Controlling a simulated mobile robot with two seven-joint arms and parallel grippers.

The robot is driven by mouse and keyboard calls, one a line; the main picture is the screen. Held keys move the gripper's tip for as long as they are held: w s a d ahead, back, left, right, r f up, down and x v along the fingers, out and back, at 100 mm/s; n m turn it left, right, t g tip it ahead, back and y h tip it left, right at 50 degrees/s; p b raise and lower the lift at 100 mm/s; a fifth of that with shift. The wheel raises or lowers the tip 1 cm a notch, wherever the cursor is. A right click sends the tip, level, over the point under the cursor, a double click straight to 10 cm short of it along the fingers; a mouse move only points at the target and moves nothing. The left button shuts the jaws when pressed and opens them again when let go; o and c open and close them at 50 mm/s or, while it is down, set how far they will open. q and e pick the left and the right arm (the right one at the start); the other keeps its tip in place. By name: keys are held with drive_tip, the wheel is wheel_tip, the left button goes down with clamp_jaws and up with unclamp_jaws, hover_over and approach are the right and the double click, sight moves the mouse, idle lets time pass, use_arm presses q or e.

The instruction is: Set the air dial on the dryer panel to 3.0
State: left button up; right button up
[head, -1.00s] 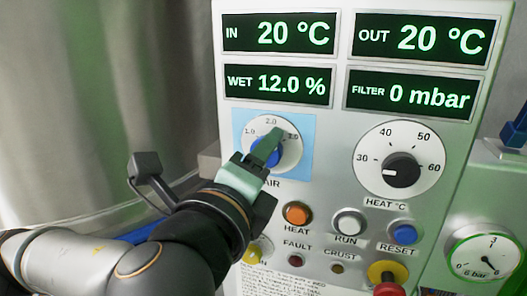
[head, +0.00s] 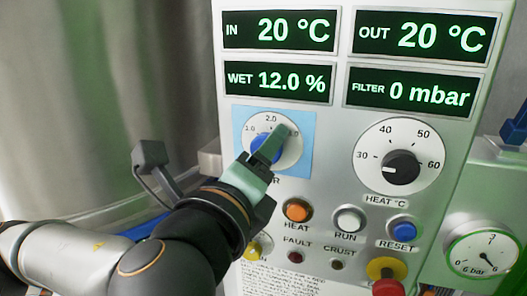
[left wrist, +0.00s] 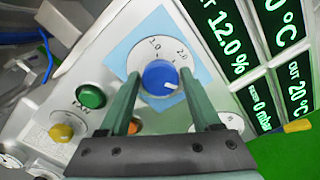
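The air dial is a white disc (head: 261,124) on a light blue square, with a blue knob (head: 263,148) at its centre. Marks 1.0 and 2.0 are readable; 3.0 is hidden behind the gripper. My left gripper (head: 270,150) is at the dial, its fingers covering the knob's right side in the head view. In the left wrist view, the open fingers (left wrist: 160,85) stand on both sides of the knob (left wrist: 160,75), with small gaps visible. The knob's white mark is towards its lower right there; its exact reading is unclear. My right gripper is not in view.
The heat dial (head: 401,168) is right of the air dial. Below are the orange HEAT button (head: 297,211), white RUN button (head: 349,220), blue RESET button (head: 402,230) and a red knob (head: 387,287). Displays (head: 278,84) fill the panel's top. A pressure gauge (head: 484,252) is far right.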

use_arm(q)
drive_tip(key=shift+o, duration=1.3)
drive_tip(key=b+v, duration=0.9)
drive_tip(key=v, duration=0.3)
drive_tip(key=shift+s+b, duration=0.25)
drive_tip(key=shift+b, duration=0.05)
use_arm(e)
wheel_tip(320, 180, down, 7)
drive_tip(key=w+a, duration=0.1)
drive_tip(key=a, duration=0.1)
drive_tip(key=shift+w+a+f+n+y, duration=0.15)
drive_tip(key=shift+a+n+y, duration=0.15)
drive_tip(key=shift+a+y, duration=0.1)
use_arm(q)
drive_tip(key=shift+a+r, duration=0.1)
